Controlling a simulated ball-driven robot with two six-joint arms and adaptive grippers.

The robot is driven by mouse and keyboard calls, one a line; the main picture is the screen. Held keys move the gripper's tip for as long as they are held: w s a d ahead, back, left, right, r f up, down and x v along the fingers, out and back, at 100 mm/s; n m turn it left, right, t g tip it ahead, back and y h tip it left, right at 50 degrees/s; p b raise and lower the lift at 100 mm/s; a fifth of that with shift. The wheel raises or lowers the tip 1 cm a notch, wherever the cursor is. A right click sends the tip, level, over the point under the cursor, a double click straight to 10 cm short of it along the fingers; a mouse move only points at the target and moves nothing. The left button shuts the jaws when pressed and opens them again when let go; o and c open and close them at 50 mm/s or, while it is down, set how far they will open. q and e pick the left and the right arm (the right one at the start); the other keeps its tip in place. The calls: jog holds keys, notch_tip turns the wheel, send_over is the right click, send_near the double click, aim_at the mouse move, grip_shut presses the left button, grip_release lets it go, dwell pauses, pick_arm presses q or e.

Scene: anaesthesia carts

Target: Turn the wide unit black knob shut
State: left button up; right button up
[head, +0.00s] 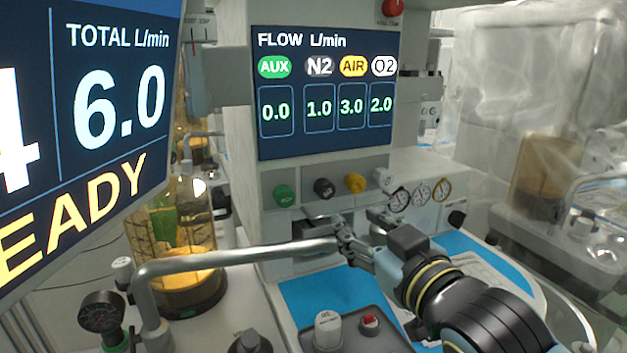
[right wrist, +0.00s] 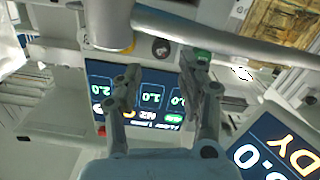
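The wide unit (head: 240,120) carries a FLOW screen (head: 325,100) reading AUX 0.0, N2 1.0, AIR 3.0 and O2 2.0. Its black knob (head: 324,188) sits below the screen, between a green knob (head: 284,195) and a yellow knob (head: 355,182). My right gripper (head: 362,226) is below and to the right of the black knob in the head view, apart from it. In the right wrist view the fingers (right wrist: 158,78) are spread and empty, with the black knob (right wrist: 161,46) showing beyond the gap between them. My left gripper is not in view.
A grey metal pipe (head: 235,254) crosses in front of the unit and ends near my right fingers. A large screen (head: 80,120) fills the left. A red button (head: 370,322) and white knob (head: 327,330) stand on a dark box below. Gauges (head: 420,194) are right of the knobs.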

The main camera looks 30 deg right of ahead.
aim_at(328, 191)
jog(key=shift+t, duration=0.3)
jog(key=w, duration=0.2)
jog(key=w+r, duration=0.1)
jog(key=w, duration=0.2)
jog(key=shift+w+r+p, duration=0.2)
jog(key=shift+p, duration=0.2)
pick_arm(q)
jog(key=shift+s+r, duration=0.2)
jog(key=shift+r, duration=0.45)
pick_arm(e)
jog(key=w, duration=0.6)
jog(key=shift+w+d+f, duration=0.15)
jog(key=shift+c, duration=0.4)
grip_shut()
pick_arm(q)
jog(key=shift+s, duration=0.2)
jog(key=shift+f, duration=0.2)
